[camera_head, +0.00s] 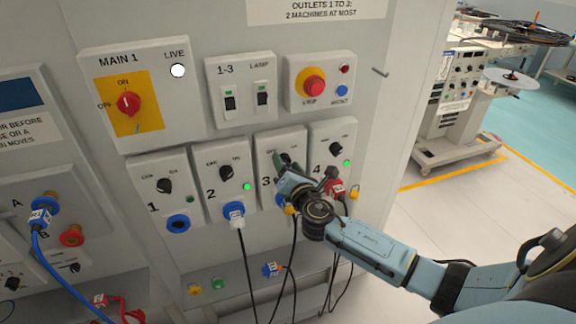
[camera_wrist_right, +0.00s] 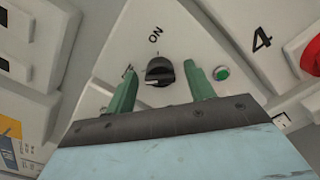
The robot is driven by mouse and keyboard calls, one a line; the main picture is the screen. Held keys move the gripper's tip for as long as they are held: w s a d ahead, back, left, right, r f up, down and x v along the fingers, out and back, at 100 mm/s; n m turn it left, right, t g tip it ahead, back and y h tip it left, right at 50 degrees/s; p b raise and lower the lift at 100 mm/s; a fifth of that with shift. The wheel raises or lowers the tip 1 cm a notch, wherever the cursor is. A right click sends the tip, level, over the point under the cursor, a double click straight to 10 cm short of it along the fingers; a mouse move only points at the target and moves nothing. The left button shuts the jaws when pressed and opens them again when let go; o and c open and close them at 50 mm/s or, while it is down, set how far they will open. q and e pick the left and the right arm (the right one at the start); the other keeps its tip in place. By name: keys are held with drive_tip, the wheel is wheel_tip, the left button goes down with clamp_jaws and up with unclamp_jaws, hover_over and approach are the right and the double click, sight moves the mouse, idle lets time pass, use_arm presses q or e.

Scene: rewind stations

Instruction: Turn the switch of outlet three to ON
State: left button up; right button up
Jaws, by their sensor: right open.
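The outlet three panel (camera_head: 263,149) stands between outlets 2 and 4, its lower half partly covered by my right gripper. Its black rotary switch (camera_wrist_right: 159,71) shows in the right wrist view below the word ON. A pale mark on the knob points to the left side, towards a label mostly hidden by a finger. A dull green lamp (camera_wrist_right: 221,73) sits right of the switch. My right gripper (camera_wrist_right: 160,85) is open, with one green finger on either side of the switch; I cannot tell whether they touch it. My left gripper is not in view.
Outlet 2 (camera_head: 212,158) and outlet 4 (camera_head: 343,130) flank it, both with bright green lamps. Outlet 1 (camera_head: 150,167) has a dark lamp. A red stop button (camera_head: 313,84) is above. Black cables (camera_head: 293,262) hang below. Open floor lies to the right.

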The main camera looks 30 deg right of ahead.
drive_tip(key=shift+c, duration=0.2)
drive_tip(key=c, duration=0.9)
drive_tip(key=shift+m, duration=0.4)
drive_tip(key=m+b, duration=0.2)
drive_tip(key=shift+f+m, duration=0.1)
drive_tip(key=shift+m, duration=0.2)
drive_tip(key=m+b, duration=0.1)
drive_tip(key=m, duration=0.3)
drive_tip(key=shift+m, duration=0.3)
drive_tip(key=m+b, duration=0.1)
drive_tip(key=m, duration=0.3)
drive_tip(key=shift+m, duration=0.3)
drive_tip(key=m, duration=0.5)
drive_tip(key=shift+m, duration=0.3)
